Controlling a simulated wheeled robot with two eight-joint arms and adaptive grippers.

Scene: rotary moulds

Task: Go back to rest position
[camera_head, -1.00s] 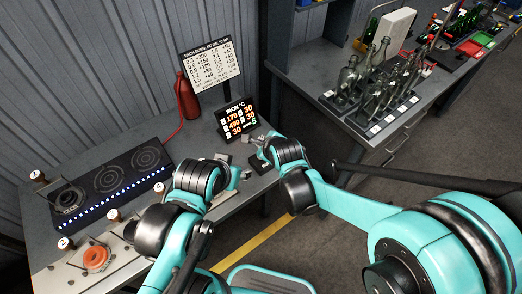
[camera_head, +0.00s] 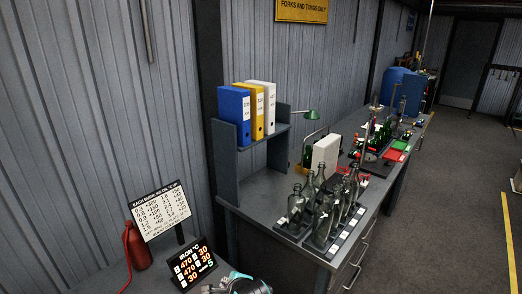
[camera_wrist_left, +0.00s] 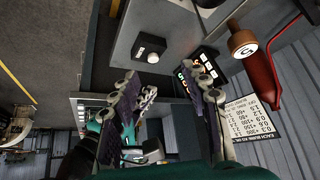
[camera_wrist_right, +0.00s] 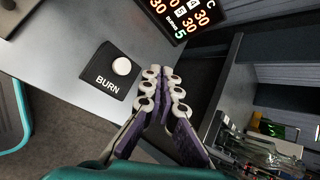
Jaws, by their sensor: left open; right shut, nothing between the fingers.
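My right gripper (camera_wrist_right: 162,82) is shut and empty in the right wrist view, beside a black BURN plate with a white button (camera_wrist_right: 122,66), with a gap in the picture between them. In the head view only part of my right wrist shows at the bottom edge. My left gripper (camera_wrist_left: 165,95) is open in the left wrist view, its two purple-padded fingers apart with nothing between them. My left arm is not in the head view.
The iron display (camera_head: 193,264), burn sign (camera_head: 159,210) and red bottle (camera_head: 137,248) stand at lower left. Glass bottles (camera_head: 325,215) stand in racks on the bench, near a shelf with binders (camera_head: 234,108). Free floor (camera_head: 455,200) lies to the right.

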